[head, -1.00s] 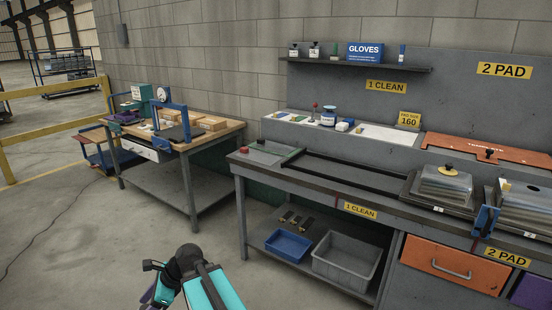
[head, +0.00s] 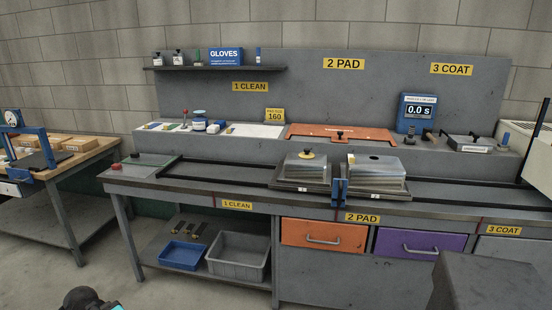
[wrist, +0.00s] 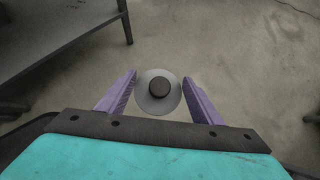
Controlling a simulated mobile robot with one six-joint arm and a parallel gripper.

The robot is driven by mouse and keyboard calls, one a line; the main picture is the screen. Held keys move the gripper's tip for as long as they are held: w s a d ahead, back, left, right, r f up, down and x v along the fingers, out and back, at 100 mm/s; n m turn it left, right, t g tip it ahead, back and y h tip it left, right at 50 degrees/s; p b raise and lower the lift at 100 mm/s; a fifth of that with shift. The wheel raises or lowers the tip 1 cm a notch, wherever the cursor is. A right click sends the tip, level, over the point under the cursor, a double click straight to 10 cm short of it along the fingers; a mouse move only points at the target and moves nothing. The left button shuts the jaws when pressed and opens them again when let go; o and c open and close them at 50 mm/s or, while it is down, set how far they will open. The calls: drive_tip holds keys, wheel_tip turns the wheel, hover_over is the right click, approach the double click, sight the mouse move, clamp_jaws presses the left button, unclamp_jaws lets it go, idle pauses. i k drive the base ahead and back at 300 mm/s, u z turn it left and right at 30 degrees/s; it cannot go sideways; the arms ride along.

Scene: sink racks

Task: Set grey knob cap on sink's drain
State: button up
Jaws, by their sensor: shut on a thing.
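The grey knob cap (wrist: 158,101), a round pale-grey disc with a dark knob in its middle, is between the two purple fingers of my gripper (wrist: 159,77) in the wrist view. The fingers are shut on it, with floor beneath. On the bench in the head view, a shiny metal sink (head: 376,173) at right has a small dark round spot on its top; I cannot tell clearly whether it is an open drain. A second metal sink (head: 305,172) to its left carries a yellow-and-black knob (head: 306,154).
A blue upright clamp (head: 339,192) stands between the sinks at the bench's front. An orange lid (head: 340,137) lies behind them. Black rails (head: 225,180) run along the bench. A shelf below holds a blue tray (head: 183,254) and a grey bin (head: 238,259). Floor at lower left is open.

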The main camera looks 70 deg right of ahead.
sight(374, 158)
drive_tip(key=u, duration=0.95)
drive_tip(key=k, duration=0.1)
drive_tip(key=z, duration=3)
drive_tip(key=i, duration=0.5)
drive_tip(key=z, duration=0.15)
drive_tip(key=k, duration=0.45)
